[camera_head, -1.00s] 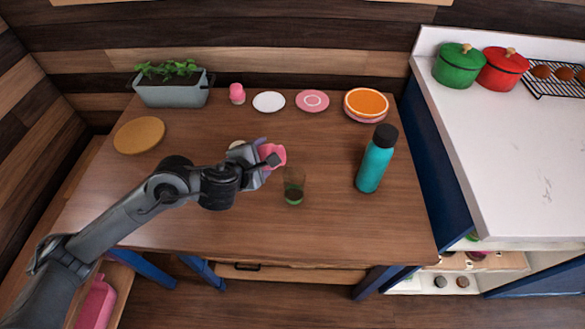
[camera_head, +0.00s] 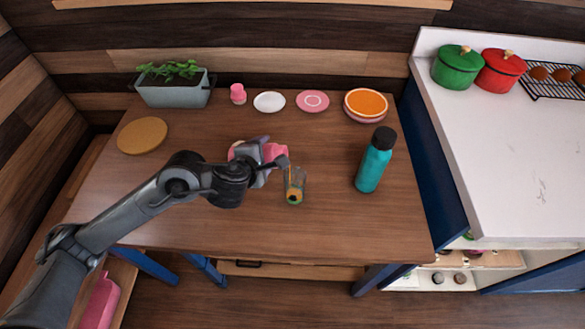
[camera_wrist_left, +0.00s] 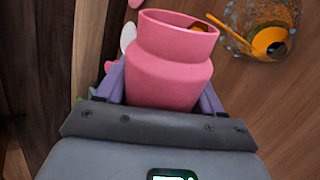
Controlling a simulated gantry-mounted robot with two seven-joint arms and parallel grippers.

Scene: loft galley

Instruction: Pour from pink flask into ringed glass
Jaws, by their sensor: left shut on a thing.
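The pink flask (camera_head: 272,151) is in my left gripper (camera_head: 268,157), tipped sideways with its mouth toward the glass. The wrist view shows the flask (camera_wrist_left: 172,68) between the two fingers, with some orange at its open mouth. The clear glass (camera_head: 302,181) stands upright on the table just right of the flask's mouth. A thin orange streak shows above orange liquid in the glass. The glass also shows at the upper right of the wrist view (camera_wrist_left: 284,14), with orange inside. Its ring is not clear. My right gripper is not in view.
A teal bottle (camera_head: 374,166) with a black cap stands right of the glass. Plates (camera_head: 313,101), a small pink item (camera_head: 238,93) and a planter (camera_head: 172,94) line the back. A round board (camera_head: 142,135) lies left. The table's front right is clear.

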